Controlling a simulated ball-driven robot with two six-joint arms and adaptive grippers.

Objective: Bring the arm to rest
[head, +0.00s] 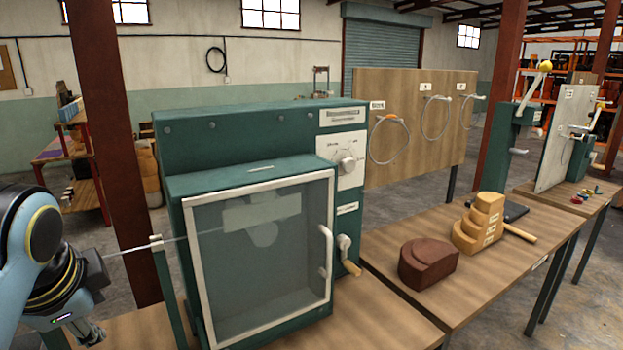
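My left arm comes in at the lower left edge, and my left gripper (88,332) is low beside the green cabinet's left side. It is small, partly cut by the bottom edge, and its finger opening cannot be made out. It appears empty and apart from the cabinet. The green cabinet (235,128) has a closed glass door, a dial (346,161) and a crank handle (346,262). A thin rod (130,248) runs from near my arm through a post at the cabinet's left. My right gripper is not in view.
A wooden table to the right holds a dark brown rounded block (428,265) and a tan stepped block (478,226). A wooden board (410,100) with metal rings stands behind. A rust-red column (112,130) rises behind the cabinet's left side. Open floor lies at the left.

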